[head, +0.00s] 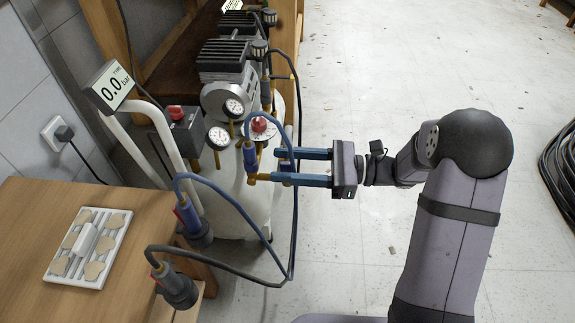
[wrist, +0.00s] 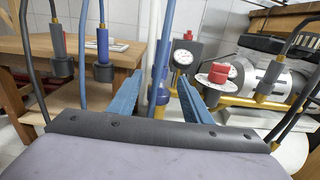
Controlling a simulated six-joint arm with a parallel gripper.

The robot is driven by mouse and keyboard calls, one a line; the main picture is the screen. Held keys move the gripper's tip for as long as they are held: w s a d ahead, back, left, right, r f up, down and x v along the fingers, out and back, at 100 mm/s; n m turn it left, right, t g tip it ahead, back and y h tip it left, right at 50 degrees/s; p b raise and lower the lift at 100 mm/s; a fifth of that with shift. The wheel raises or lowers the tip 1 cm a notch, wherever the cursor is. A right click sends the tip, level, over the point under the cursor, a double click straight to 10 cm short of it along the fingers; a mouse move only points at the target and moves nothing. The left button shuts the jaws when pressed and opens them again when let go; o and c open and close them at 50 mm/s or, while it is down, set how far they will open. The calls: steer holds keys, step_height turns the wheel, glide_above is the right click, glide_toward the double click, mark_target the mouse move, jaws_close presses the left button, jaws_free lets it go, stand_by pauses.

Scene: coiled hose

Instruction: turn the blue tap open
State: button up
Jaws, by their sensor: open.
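A blue fitting (head: 249,154) with brass ends stands upright on the compressor's brass pipework, with a blue hose at its top. I take it for the blue tap, but no separate handle shows clearly. My gripper (head: 274,166) is open, with its two blue fingers pointing left towards the fitting. The fitting is just past the fingertips in the head view. In the wrist view, the fitting (wrist: 160,72) shows in the gap of my gripper (wrist: 159,78), with no clear contact. The lower finger and hose partly hide the pipework.
A red knob (head: 259,124) sits close above the fingers, and dial gauges (head: 218,137) stand nearby. A blue hose (head: 250,215) loops below and behind the fingers. A wooden table (head: 130,220) bearing a white tray (head: 72,272) is at left.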

steer(key=c, duration=1.1)
steer(key=shift+o, duration=0.2)
